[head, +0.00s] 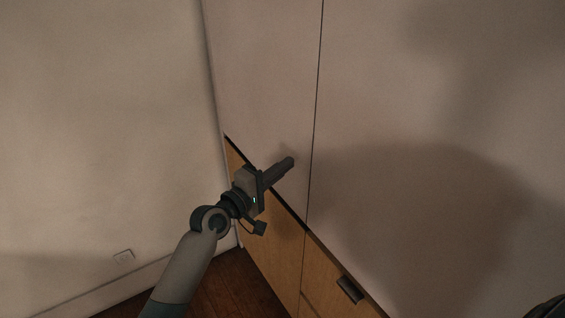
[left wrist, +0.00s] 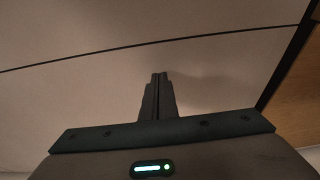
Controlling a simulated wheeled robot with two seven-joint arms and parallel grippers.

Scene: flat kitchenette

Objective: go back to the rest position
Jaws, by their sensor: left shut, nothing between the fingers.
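My left gripper (head: 288,163) reaches in from the lower left in the head view, in front of a tall pale cabinet door (head: 262,75). Its fingers are shut together with nothing between them. The left wrist view also shows the closed fingers (left wrist: 158,80) pointing at the pale cabinet surface. I cannot tell whether the fingertips touch the door. My right gripper is not recognisable in either view; only a dark piece shows at the lower right corner of the head view.
A wider pale panel (head: 430,110) stands right of a thin dark seam. Wooden lower fronts (head: 325,272) with a dark handle (head: 350,290) lie below. Dark wooden floor (head: 235,285) shows between.

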